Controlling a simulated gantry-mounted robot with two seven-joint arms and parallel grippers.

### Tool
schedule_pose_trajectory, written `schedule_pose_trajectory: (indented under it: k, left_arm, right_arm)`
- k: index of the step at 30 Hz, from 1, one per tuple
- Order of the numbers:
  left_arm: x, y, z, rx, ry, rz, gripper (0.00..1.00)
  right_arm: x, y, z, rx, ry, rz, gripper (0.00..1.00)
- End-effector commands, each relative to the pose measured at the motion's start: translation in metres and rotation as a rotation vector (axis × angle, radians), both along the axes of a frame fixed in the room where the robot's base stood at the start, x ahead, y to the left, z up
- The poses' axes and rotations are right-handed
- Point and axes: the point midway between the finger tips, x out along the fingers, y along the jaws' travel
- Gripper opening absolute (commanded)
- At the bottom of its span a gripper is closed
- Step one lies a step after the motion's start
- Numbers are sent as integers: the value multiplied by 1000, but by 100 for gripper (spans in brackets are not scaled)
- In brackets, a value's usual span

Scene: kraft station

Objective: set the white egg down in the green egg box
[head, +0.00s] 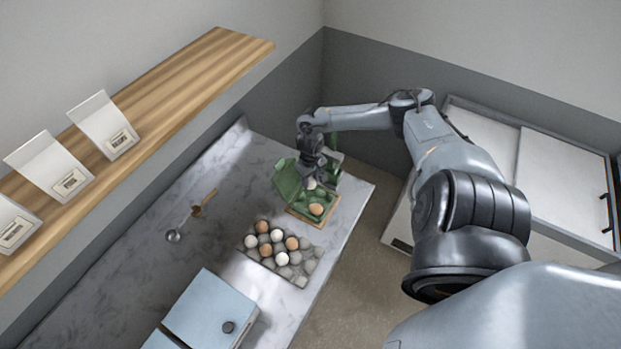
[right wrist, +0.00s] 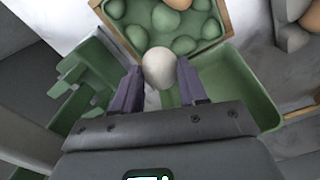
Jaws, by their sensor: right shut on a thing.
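The green egg box (head: 289,181) stands open on a wooden tray near the counter's far right edge. A brown egg (head: 316,209) sits in its front part. My right gripper (head: 312,180) is over the box, pointing down. It is shut on the white egg (head: 311,185). In the right wrist view the white egg (right wrist: 159,68) is between the two dark fingertips (right wrist: 160,80), close to the edge of the green cups (right wrist: 187,45). I cannot tell whether it touches the box. My left gripper is not in view.
A grey egg tray (head: 302,281) with several brown and white eggs stands in front of the box. A spoon-like tool (head: 174,235) lies left on the marble counter. A pale blue box (head: 212,308) is at the front. A wooden shelf (head: 190,70) overhangs the left side.

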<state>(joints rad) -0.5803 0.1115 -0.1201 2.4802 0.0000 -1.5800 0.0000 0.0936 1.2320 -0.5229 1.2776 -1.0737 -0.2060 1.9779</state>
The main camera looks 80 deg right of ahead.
Motion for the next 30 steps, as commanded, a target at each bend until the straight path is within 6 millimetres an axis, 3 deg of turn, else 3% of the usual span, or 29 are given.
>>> schedule_pose_trajectory:
  k: [30]
  left_arm:
    - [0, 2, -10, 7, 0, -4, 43]
  right_arm:
    - [0, 0, -16, 0, 0, -1, 30]
